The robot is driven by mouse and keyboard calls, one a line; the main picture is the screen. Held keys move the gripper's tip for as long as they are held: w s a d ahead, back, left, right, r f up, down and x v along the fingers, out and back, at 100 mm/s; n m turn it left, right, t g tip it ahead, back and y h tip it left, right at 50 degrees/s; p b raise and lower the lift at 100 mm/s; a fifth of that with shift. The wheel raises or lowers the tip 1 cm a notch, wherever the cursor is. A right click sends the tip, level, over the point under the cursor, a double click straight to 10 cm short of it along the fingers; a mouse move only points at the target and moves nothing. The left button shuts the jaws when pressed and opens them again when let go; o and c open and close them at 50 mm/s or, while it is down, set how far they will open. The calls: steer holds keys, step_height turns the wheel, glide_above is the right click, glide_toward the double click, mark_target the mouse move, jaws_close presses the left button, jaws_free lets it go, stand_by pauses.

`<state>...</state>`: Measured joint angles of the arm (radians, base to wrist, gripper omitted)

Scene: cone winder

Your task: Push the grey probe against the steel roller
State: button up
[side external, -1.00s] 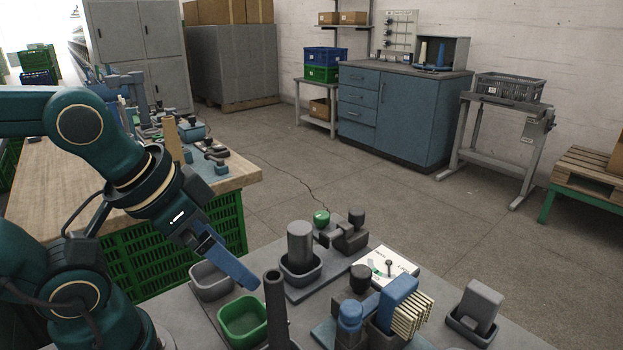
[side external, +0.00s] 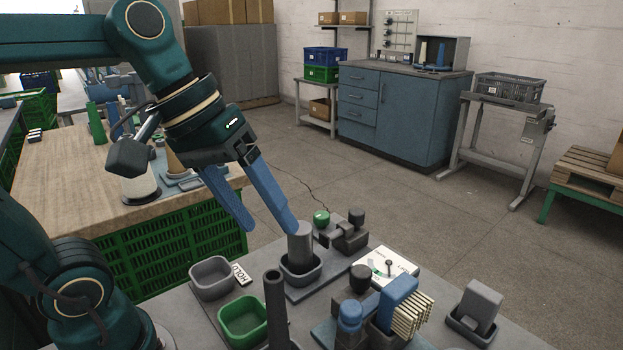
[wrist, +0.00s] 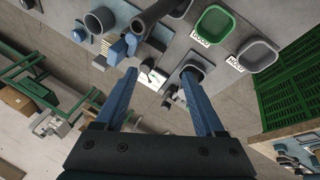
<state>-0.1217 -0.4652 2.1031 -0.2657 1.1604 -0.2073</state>
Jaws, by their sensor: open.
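A plain grey upright cylinder (side external: 300,255) stands in a dark cup (side external: 318,272) on the bench in the side view. A grey block (side external: 483,302) leans in a dark holder at the right. I cannot tell for sure which part is the grey probe or which is the steel roller. My gripper (side external: 271,229) is open and empty, pointing down, above the bench's back left. In the side view its right fingertip overlaps the cylinder's top; contact is unclear. In the wrist view my gripper (wrist: 159,73) has its right finger partly over the cup (wrist: 201,62).
A green bin (side external: 243,339) and a grey bin (side external: 211,292) stand at the left. A green knob (side external: 321,217) stands behind the cylinder.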

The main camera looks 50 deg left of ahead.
steer(key=w+n+h, duration=0.3)
steer(key=w+n, duration=0.4)
steer(key=w, duration=0.1)
steer(key=n+t+h, duration=0.4)
steer(key=n+t, duration=0.1)
steer(key=n, duration=1)
glide_above(357, 211)
steer(key=s+a, duration=0.3)
steer(key=s, duration=0.1)
steer(key=f, duration=1.3)
steer(key=shift+w+a+f, duration=0.15)
steer(key=shift+w, duration=0.1)
steer(key=shift+w+f, duration=0.1)
steer(key=shift+f, duration=0.25)
steer(key=shift+w+d+f, duration=0.2)
steer(key=shift+d, duration=0.1)
steer(key=shift+x, duration=2.1)
steer(key=shift+r, duration=0.1)
